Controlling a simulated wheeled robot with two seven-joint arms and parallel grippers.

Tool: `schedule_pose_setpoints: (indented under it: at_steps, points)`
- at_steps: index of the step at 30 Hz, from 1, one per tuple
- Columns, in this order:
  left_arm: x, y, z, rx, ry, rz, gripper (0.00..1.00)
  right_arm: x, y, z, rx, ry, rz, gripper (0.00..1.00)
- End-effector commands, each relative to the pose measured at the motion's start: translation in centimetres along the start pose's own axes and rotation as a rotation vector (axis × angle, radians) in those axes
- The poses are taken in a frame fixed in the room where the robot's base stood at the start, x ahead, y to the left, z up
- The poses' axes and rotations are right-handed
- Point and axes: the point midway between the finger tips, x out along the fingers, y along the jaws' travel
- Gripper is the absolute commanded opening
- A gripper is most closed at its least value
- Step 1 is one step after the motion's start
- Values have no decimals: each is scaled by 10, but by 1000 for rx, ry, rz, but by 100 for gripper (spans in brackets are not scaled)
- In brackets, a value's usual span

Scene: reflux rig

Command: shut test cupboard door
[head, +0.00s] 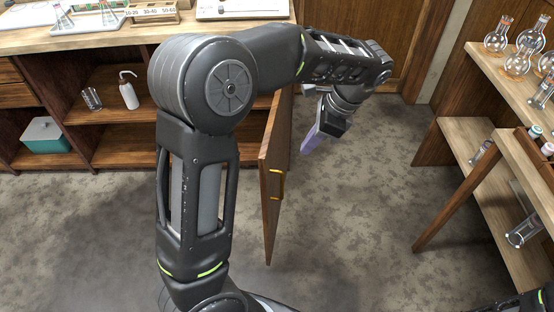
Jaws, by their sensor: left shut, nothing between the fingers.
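The wooden cupboard door (272,220) stands open, swung out from the bench front toward me. A yellow handle (276,185) sits on its right-hand face. The open-fronted shelves of the wooden cupboard (125,143) are to the left of the door, and my left arm hides part of them. My left gripper (307,150), with purple fingers, is shut and empty. It is to the right of the door, on the handle side, and appears apart from it. My right gripper is not in view.
A squeeze bottle (129,93), a glass beaker (92,98) and a teal box (45,136) sit on the cupboard shelves. At right stands a wooden rack (475,130) with round flasks (517,62). The grey floor (360,225) between is clear.

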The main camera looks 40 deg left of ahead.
Motion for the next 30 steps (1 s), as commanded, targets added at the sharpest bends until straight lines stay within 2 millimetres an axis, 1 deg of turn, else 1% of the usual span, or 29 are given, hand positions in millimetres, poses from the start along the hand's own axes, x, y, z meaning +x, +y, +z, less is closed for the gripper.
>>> schedule_pose_setpoints:
  at_steps: [8,11,14,17,20,29,30]
  points:
    - [2,0,-1,-1,1,1,0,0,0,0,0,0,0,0]
    - [5,0,-1,-1,1,2,0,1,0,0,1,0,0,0]
    - [13,0,-1,-2,1,3,0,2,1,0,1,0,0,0]
    - [25,1,-1,-2,0,4,0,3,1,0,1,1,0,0]
    - [42,1,-1,-1,0,4,0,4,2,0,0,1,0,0]
    - [102,1,-1,-2,0,4,0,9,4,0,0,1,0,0]
    - [105,1,4,-5,1,3,0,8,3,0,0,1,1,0]
